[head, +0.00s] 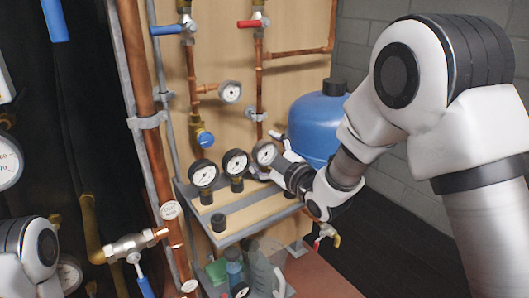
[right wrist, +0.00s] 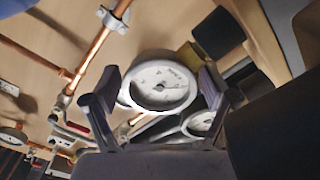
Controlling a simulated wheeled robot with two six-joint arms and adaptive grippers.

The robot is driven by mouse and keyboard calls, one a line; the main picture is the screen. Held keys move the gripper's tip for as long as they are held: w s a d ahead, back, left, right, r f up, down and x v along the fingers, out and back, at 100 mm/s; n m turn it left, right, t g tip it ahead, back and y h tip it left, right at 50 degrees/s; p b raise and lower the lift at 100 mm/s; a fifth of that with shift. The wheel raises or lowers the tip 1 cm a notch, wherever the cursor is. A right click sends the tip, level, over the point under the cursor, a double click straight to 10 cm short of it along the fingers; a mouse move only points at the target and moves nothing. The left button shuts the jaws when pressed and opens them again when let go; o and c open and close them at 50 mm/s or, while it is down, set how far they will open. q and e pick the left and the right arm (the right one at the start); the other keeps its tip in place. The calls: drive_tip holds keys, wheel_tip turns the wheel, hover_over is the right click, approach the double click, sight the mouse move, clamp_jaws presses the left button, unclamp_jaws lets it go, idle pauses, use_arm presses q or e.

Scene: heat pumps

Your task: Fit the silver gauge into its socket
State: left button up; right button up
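The silver gauge (head: 265,153) has a round pale dial and a silver rim. It stands at the right end of a row of gauges over the wooden shelf. My right gripper (head: 281,150) reaches it from the right. An empty-looking black socket (head: 218,222) shows at the shelf's front left. My left gripper is out of view.
Two black-rimmed gauges (head: 203,174) (head: 236,162) stand close to the left on the shelf (head: 255,213). A blue tank (head: 315,125) is behind my right gripper. Copper pipes (head: 150,150) rise at the left. Bottles (head: 262,272) stand below the shelf.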

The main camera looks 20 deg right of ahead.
sight(264, 140)
drive_tip(key=c, duration=1)
drive_tip(key=shift+r+p, duration=1.55)
drive_tip(key=shift+r, duration=0.5)
